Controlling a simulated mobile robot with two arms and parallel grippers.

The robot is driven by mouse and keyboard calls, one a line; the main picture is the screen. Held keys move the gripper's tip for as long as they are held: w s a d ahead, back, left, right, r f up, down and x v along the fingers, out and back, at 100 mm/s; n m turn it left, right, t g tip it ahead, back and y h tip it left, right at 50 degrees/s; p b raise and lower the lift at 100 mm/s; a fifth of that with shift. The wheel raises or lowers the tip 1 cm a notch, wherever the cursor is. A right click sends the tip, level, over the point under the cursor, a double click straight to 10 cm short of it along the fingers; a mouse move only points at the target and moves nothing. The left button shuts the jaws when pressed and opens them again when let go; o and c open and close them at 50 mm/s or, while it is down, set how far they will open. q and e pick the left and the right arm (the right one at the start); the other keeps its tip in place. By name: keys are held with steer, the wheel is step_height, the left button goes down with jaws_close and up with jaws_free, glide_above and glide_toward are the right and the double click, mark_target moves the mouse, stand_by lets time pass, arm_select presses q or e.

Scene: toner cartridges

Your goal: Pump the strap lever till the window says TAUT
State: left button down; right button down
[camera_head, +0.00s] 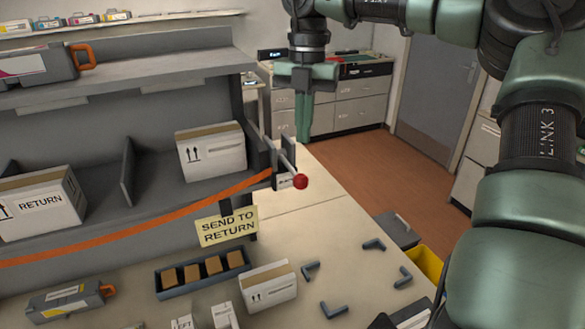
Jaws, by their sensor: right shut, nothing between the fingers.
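The strap lever is a thin bar ending in a red knob (300,181), at the right end of the grey shelf. An orange strap (130,230) runs from the lever's mount across the shelf front to the left. A small pale patch beside the knob may be the window; its text is too small to read. My right gripper (304,138) points down with its fingers shut and empty. In the picture it is above the red knob, apart from it. My left gripper is not in view.
White boxes (212,150) stand on the shelf behind the strap. A yellow sign (227,226) reads SEND TO RETURN. On the bench are a dark tray (163,293) with several brown blocks, a white box (268,287), dark brackets (334,310) and a toner cartridge (68,300).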

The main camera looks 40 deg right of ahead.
mark_target(301, 176)
steer(key=shift+w+f, duration=0.1)
steer(key=shift+s+a+f, duration=0.1)
steer(key=shift+a+f, duration=0.05)
steer(key=shift+f, duration=1.6)
steer(key=shift+s+a+f, duration=0.1)
steer(key=shift+a+f, duration=0.05)
steer(key=shift+f, duration=1.6)
